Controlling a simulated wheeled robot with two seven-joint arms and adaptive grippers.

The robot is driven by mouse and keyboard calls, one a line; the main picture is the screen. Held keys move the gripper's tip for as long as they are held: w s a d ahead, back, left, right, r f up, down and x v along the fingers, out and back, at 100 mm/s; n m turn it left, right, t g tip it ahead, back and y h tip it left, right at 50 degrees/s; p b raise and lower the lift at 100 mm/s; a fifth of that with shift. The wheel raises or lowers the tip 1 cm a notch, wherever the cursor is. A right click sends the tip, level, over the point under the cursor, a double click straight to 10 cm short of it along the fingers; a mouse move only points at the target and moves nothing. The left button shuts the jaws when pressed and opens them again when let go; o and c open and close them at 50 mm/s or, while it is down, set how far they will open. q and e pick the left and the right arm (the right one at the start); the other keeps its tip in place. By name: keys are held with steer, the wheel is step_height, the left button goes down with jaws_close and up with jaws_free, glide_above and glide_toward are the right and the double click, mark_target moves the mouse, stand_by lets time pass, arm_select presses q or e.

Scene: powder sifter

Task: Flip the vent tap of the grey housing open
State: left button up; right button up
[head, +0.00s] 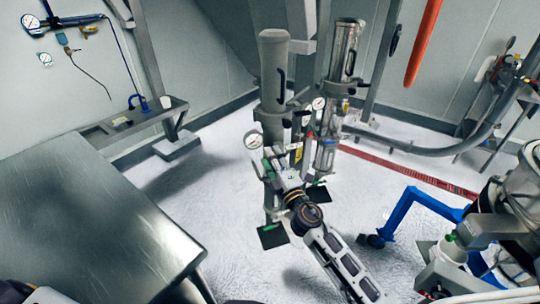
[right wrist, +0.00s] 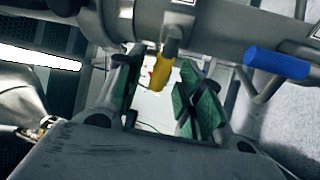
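The grey housing (head: 273,85) stands upright near the middle of the head view, left of a shinier steel housing (head: 343,50). My right gripper (head: 276,160) reaches up to the lower part of the grey housing. In the right wrist view, a yellow-handled tap (right wrist: 160,73) hangs from a grey pipe (right wrist: 205,25), between the fingertips of my right gripper (right wrist: 160,97). The green-padded fingers are spread, with gaps on both sides of the yellow handle. A blue handle (right wrist: 276,63) sticks out to the right of the fingers. My left gripper is not in view.
A round gauge (head: 252,140) sits close left of my right gripper, and another gauge (head: 319,103) is to the right. A metal table (head: 90,230) fills the lower left. A blue bent frame (head: 405,205) stands at the right. The floor (head: 215,205) left of the housings is clear.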

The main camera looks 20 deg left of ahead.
steer(key=shift+w+a+r, duration=0.1)
steer(key=shift+w+a, duration=0.3)
steer(key=shift+w, duration=0.05)
steer(key=shift+w+a+r, duration=0.1)
steer(key=shift+w+a, duration=0.05)
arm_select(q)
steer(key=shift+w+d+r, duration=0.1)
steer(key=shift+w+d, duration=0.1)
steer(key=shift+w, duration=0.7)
arm_select(e)
jaws_close()
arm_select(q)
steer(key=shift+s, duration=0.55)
